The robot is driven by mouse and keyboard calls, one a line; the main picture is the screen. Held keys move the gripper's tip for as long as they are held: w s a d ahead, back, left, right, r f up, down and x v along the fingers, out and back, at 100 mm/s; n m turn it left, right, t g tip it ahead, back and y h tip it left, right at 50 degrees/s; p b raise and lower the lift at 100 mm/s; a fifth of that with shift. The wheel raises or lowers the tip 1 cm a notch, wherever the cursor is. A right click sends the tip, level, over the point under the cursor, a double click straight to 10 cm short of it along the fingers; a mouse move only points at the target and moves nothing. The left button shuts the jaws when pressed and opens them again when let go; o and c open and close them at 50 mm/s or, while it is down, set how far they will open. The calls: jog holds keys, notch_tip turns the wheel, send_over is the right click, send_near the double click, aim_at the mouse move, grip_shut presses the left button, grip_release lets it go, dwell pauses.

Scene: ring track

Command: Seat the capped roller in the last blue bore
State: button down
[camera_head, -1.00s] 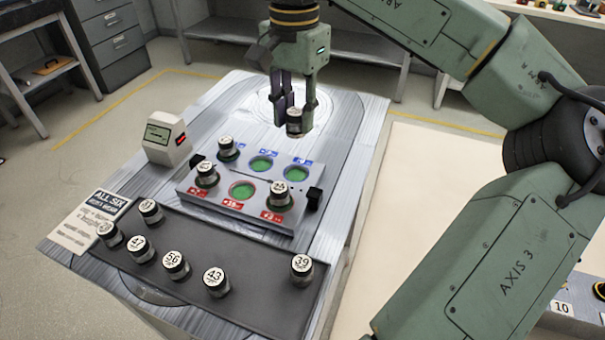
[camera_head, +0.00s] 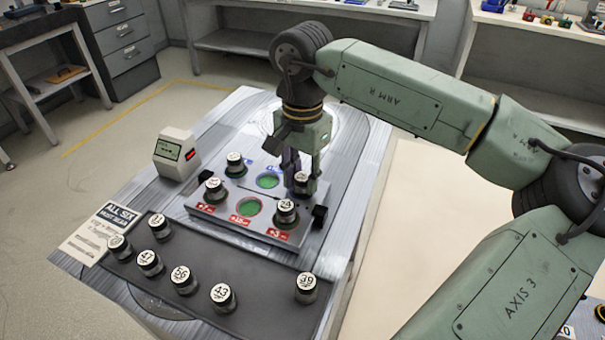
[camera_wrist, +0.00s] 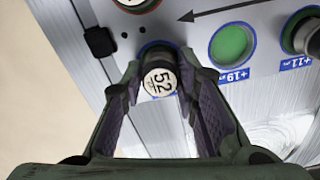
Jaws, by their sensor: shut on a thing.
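My gripper (camera_head: 300,180) is shut on the capped roller (camera_head: 302,183), whose white cap reads 52 in the wrist view (camera_wrist: 160,82). The roller is upright at the right-hand blue bore of the grey block (camera_head: 187,207). A strip of that bore's blue ring (camera_wrist: 152,46) shows behind the roller; I cannot tell whether the roller is inside it. The middle blue bore (camera_head: 267,180), labelled +19 in the wrist view (camera_wrist: 232,44), is empty with a green floor. A roller (camera_head: 235,163) stands in the left blue bore, labelled +11 in the wrist view.
In the red row, rollers stand in the left (camera_head: 214,188) and right (camera_head: 286,211) bores; the middle red bore (camera_head: 248,206) is empty. Several capped rollers stand on the dark mat (camera_head: 258,310) in front. A small display box (camera_head: 177,153) and a sign (camera_head: 103,230) are at left.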

aim_at(303, 177)
jog(key=shift+f, duration=0.15)
jog(key=c, duration=1.2)
grip_release()
jog(key=shift+c, duration=0.2)
notch_tip(303, 177, up, 12)
jog(key=b, duration=0.1)
jog(key=shift+r, duration=0.2)
jog(key=shift+f, duration=0.1)
